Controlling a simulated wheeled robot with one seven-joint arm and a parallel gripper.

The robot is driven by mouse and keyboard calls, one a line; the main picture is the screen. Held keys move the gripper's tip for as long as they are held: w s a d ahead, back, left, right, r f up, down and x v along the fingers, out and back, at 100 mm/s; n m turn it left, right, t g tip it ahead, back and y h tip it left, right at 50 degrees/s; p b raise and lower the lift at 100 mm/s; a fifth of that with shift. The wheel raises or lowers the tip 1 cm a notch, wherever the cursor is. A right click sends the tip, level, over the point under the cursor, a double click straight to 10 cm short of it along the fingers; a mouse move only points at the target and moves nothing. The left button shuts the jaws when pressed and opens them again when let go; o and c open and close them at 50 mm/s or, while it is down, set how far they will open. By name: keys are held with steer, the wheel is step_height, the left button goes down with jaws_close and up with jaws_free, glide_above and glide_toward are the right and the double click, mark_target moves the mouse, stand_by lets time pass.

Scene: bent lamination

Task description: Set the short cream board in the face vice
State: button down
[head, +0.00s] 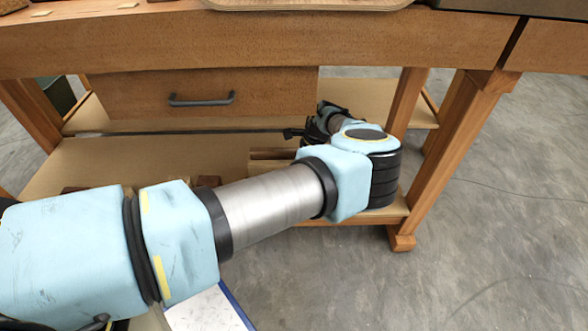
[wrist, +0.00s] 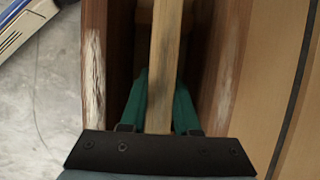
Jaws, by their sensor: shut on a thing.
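In the wrist view, a narrow light wooden board (wrist: 165,50), pale tan to cream, runs up the picture's middle. My gripper (wrist: 162,85) is shut on it, with one green finger against each side. The board's lower end is hidden by the dark gripper body. I cannot tell its full length. In the head view my arm reaches to the bench's lower shelf, and its links hide the fingers and the held board. I cannot make out the face vice in either view.
Reddish-brown boards with pale worn patches stand close on the left (wrist: 94,75) and right (wrist: 232,65) of my fingers. The workbench (head: 250,45) has a drawer (head: 200,92) above the lower shelf (head: 100,155). A bench leg (head: 440,150) stands right of my arm. The floor further right is clear.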

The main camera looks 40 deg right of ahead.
steer(key=shift+w+a+f, duration=0.1)
steer(key=shift+w+a, duration=0.05)
steer(key=shift+f, duration=0.2)
steer(key=c, duration=0.6)
jaws_free()
steer(key=shift+c, duration=0.2)
steer(key=shift+r, duration=0.1)
steer(key=v, duration=1)
steer(key=shift+d+r, duration=0.2)
steer(key=shift+d, duration=0.15)
